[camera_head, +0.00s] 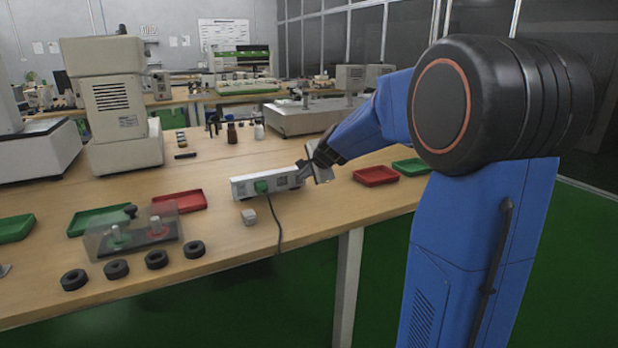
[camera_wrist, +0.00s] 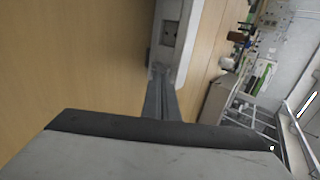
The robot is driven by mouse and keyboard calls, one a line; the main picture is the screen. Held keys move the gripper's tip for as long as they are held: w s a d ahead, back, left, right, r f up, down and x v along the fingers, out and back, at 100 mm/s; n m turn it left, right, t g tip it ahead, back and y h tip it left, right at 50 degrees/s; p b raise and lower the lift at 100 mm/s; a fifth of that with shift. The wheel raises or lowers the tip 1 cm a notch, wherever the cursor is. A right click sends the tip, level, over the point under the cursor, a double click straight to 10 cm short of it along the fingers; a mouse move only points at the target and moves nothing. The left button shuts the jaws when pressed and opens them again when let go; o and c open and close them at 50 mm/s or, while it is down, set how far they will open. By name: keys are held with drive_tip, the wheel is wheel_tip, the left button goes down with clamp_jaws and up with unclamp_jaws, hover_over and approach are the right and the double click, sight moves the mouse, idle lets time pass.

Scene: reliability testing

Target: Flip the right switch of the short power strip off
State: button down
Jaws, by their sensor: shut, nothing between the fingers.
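The power strip (camera_head: 268,182) is a short grey-white bar on the wooden table in the head view. My gripper (camera_head: 303,167) is at the strip's right end, fingers shut and empty. In the wrist view the strip (camera_wrist: 180,35) runs up from the shut fingertips (camera_wrist: 161,72), with a dark socket or switch recess on its face. The fingertips overlap the strip's near end; I cannot tell whether they touch it. The right switch is not clearly visible in either view.
A clear box (camera_head: 133,236) and several black rings (camera_head: 156,259) stand at left. A large instrument (camera_head: 112,105) stands behind.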

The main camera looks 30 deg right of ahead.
drive_tip(key=shift+w, duration=0.2)
drive_tip(key=shift+w+r, duration=0.2)
drive_tip(key=shift+w, duration=0.2)
drive_tip(key=shift+r, duration=0.15)
drive_tip(key=shift+r, duration=0.6)
drive_tip(key=shift+s, duration=0.15)
